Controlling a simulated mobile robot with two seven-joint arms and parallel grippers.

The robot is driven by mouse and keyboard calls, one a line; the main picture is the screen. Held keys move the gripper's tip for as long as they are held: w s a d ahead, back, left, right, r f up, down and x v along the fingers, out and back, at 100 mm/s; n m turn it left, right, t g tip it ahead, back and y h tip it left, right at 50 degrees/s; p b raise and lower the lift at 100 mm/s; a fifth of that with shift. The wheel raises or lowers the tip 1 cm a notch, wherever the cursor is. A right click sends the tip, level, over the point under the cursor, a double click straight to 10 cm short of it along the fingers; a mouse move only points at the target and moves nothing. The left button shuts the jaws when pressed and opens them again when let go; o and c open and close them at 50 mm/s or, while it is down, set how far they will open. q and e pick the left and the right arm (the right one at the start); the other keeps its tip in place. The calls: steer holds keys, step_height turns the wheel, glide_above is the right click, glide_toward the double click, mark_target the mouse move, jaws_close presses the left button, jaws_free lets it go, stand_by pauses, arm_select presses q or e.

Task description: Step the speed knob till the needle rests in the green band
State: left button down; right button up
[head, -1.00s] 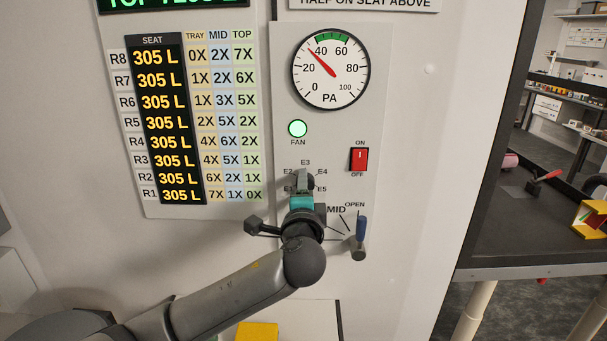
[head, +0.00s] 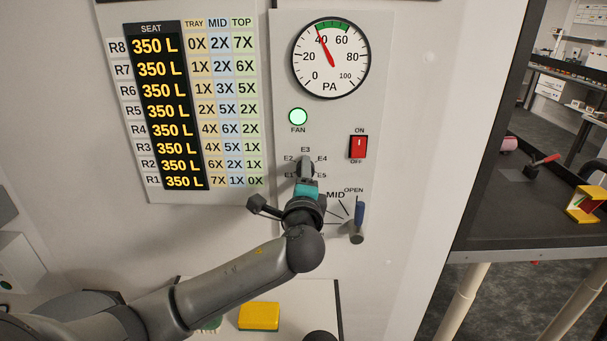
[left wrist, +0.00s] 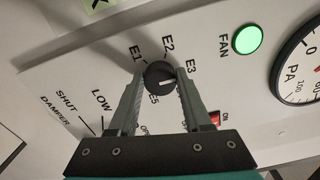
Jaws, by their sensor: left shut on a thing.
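The speed knob (left wrist: 158,74) is a round black knob with a white mark, ringed by labels E1 to E5. In the left wrist view the mark points toward the right, near E3, but the exact step is hard to tell. My left gripper (left wrist: 158,88) is shut on the knob, one finger on each side. In the head view the gripper (head: 306,174) covers much of the knob. The gauge (head: 331,59) reads about 40 PA. Its red needle (head: 325,47) has its tip at the left edge of the green band (head: 333,26). My right gripper is not in view.
The green fan lamp (head: 298,117) is lit and the red switch (head: 358,147) is beside it. A blue-handled damper lever (head: 359,214) stands close to the right of my gripper. The seat board (head: 167,115) shows 350 L in each row. A yellow block (head: 258,316) lies below.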

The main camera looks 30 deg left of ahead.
arm_select(q)
steer(key=shift+c, duration=1.7)
jaws_free()
steer(key=b+v, duration=0.2)
steer(key=v, duration=1.3)
steer(key=shift+s, duration=0.15)
